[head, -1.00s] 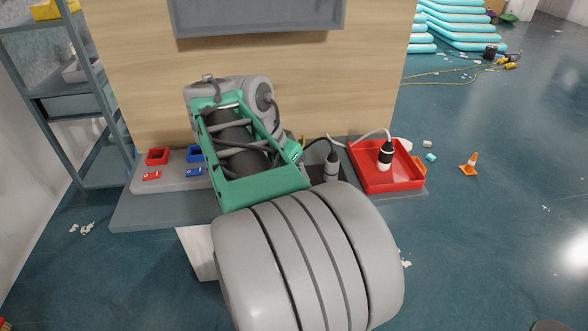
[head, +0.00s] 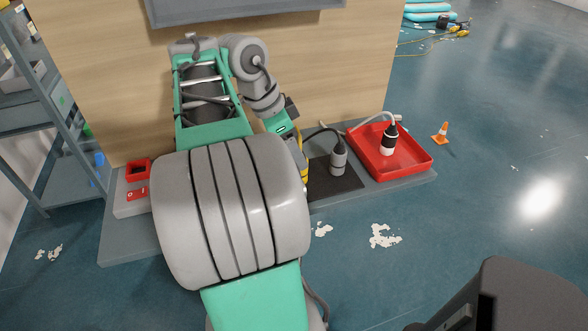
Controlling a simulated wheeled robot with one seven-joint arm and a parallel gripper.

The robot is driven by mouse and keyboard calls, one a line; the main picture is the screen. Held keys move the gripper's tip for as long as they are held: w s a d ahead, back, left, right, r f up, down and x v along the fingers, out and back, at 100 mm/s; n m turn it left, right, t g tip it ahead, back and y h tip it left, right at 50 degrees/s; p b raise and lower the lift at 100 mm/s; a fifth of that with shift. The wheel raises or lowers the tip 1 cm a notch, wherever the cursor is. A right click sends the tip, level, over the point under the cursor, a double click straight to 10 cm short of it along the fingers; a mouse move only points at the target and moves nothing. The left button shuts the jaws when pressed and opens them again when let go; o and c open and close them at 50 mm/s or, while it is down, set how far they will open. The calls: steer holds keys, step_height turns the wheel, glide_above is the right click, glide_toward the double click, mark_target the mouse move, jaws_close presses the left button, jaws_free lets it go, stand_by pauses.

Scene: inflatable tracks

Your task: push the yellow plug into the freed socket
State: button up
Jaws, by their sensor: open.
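My gripper (head: 296,155) is at the end of my arm, above the middle of the grey bench, just left of the dark mat. Its fingertips are largely hidden behind my own arm. A narrow yellow part (head: 304,162) shows right beside it; I cannot tell whether this is the yellow plug or whether it touches the gripper. A red-framed socket (head: 137,169) with a red switch (head: 137,194) shows at the left end of the socket strip (head: 131,208). The rest of the strip is hidden behind my arm, so the freed socket cannot be made out.
A grey plug (head: 338,160) with a black cable stands on the dark mat (head: 336,183). A black and white plug (head: 388,139) stands in the red tray (head: 417,165). A wooden panel (head: 330,70) rises behind. An orange cone (head: 441,133) is on the floor at right.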

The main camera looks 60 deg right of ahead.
steer(key=x, duration=0.2)
steer(key=b+x, duration=0.1)
steer(key=x, duration=0.2)
steer(key=shift+w+d, duration=0.15)
steer(key=shift+w, duration=0.1)
jaws_close()
